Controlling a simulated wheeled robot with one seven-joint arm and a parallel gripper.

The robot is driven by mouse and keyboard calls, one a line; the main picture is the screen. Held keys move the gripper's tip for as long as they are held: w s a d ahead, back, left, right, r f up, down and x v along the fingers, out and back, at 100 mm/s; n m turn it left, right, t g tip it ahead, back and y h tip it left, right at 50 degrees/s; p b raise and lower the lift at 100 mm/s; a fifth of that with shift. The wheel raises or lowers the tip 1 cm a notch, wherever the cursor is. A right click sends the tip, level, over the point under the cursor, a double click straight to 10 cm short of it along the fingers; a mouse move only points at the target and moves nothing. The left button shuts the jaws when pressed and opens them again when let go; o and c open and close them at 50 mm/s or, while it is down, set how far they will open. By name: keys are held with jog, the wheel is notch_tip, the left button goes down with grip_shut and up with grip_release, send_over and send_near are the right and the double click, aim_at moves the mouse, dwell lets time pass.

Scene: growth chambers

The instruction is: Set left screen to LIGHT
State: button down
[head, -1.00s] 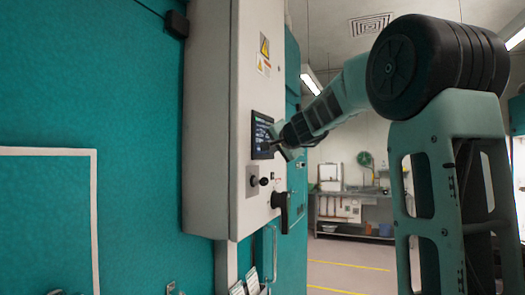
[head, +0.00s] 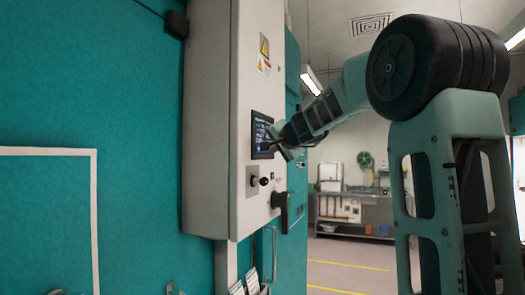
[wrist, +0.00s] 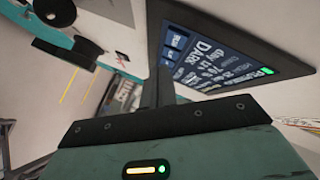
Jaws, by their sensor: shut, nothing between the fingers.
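The screen (head: 262,135) is a dark panel in a black frame on the side of the white control box. In the wrist view the closed fingers (wrist: 157,88) stand beside the screen's button side. I cannot tell whether the tip touches the glass.
Below the screen are a round knob (head: 264,181) and a black handle (head: 281,207) that sticks out. The white control box (head: 208,130) is on a teal chamber wall (head: 90,90). A sink bench stands far back, with open floor before it.

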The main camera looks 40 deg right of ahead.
jog(key=shift+w+a, duration=0.15)
jog(key=shift+w, duration=0.25)
jog(key=shift+w+a, duration=0.1)
jog(key=shift+w, duration=0.2)
dwell(1.0)
jog(key=shift+s, duration=0.1)
jog(key=shift+s+d+b, duration=0.25)
jog(key=shift+s+b, duration=0.05)
jog(key=shift+s, duration=0.3)
jog(key=shift+s+d+b, duration=0.3)
jog(key=shift+s+b, duration=0.15)
jog(key=shift+s, duration=0.35)
jog(key=shift+s+d+b, duration=0.35)
jog(key=shift+s+b, duration=0.05)
jog(key=shift+s, duration=0.35)
jog(key=shift+s+d+b, duration=0.3)
jog(key=shift+s+b, duration=0.15)
jog(key=shift+s, duration=0.35)
dwell(0.7)
